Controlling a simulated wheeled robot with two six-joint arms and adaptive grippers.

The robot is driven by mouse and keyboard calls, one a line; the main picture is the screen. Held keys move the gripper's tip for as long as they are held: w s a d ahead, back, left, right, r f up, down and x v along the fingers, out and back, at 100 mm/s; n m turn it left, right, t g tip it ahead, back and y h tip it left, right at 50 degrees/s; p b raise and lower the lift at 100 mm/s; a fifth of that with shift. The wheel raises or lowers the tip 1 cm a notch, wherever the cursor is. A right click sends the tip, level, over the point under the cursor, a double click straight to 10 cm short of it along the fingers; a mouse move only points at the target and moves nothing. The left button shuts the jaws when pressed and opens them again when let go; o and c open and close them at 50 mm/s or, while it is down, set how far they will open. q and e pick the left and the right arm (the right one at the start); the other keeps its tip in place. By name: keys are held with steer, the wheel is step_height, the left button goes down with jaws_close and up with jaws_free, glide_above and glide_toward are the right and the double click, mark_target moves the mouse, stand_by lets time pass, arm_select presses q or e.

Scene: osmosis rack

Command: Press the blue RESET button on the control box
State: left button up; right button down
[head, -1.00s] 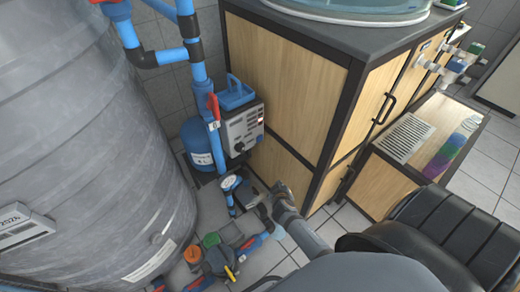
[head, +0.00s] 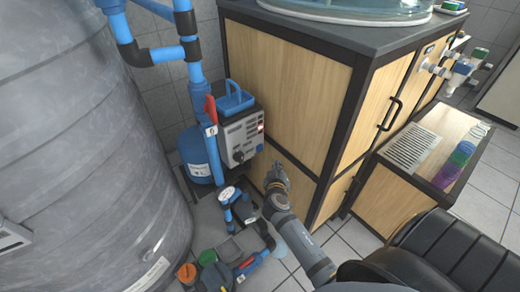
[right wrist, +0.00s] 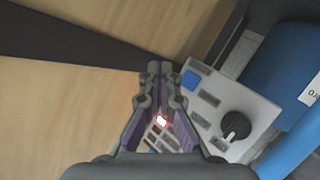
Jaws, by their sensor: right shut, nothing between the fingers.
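In the right wrist view the box face (right wrist: 205,112) shows a square blue button (right wrist: 190,81) and a black knob (right wrist: 236,126). A red-lit switch (right wrist: 161,121) shows between my fingers. My right gripper (head: 276,168) is shut and empty, in front of the cabinet, to the lower right of the box. In the wrist view its fingertips (right wrist: 162,70) appear just left of the blue button; contact cannot be told. My left gripper is out of view.
A large grey tank (head: 90,130) fills the left. Blue pipes with a red-handled valve (head: 211,110) run close to the box's left side. The wooden cabinet (head: 290,90) stands close on the right. Pumps and fittings (head: 225,265) lie on the floor below.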

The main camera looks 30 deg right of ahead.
mark_target(260, 148)
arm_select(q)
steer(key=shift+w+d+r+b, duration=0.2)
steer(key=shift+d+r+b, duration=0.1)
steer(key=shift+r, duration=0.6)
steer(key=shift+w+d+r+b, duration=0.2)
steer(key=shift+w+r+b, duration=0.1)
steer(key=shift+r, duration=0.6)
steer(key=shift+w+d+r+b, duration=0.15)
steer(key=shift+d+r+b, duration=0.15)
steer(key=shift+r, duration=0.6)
arm_select(e)
steer(key=w+a, duration=0.1)
steer(key=w, duration=0.6)
steer(key=shift+w, duration=0.1)
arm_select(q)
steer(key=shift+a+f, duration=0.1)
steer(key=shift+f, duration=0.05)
arm_select(e)
steer(key=shift+w, duration=0.1)
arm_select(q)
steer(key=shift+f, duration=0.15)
arm_select(e)
steer(key=shift+w, duration=0.3)
